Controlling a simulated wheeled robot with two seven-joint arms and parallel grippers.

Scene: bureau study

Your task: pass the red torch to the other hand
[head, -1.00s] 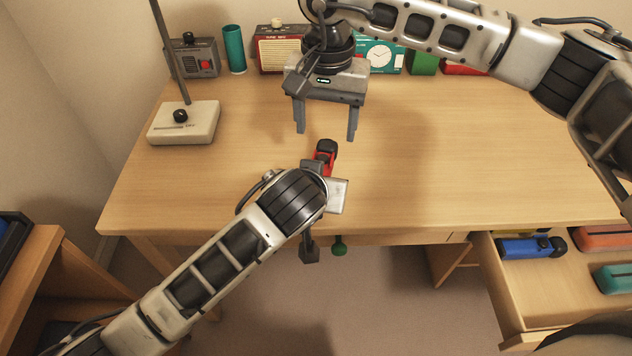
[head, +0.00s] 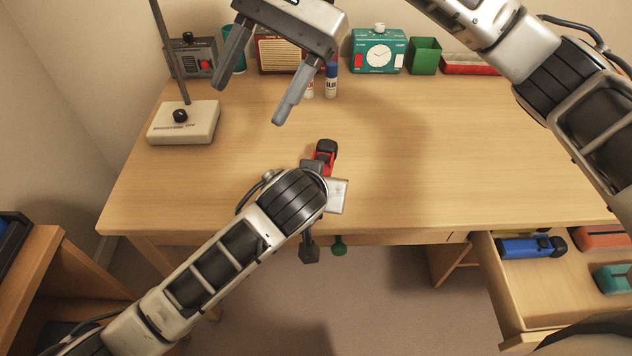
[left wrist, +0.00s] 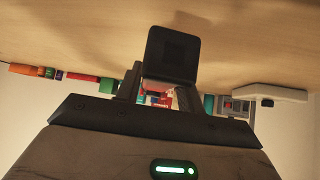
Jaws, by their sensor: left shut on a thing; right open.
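The red torch (head: 322,165) shows in the head view just beyond my left wrist, its black end pointing away over the desk. My left gripper (head: 322,174) is shut on it; the wrist hides the grip and the rest of the torch. My right gripper (head: 252,103) is open and empty, tilted, above the back left of the desk and apart from the torch.
A lamp base (head: 184,123) stands at the desk's left. A radio (head: 283,55), two small bottles (head: 331,80), a teal clock (head: 378,52) and a green cup (head: 424,56) line the back. The open drawer (head: 512,300) holds a blue torch (head: 525,247). The desk's middle right is clear.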

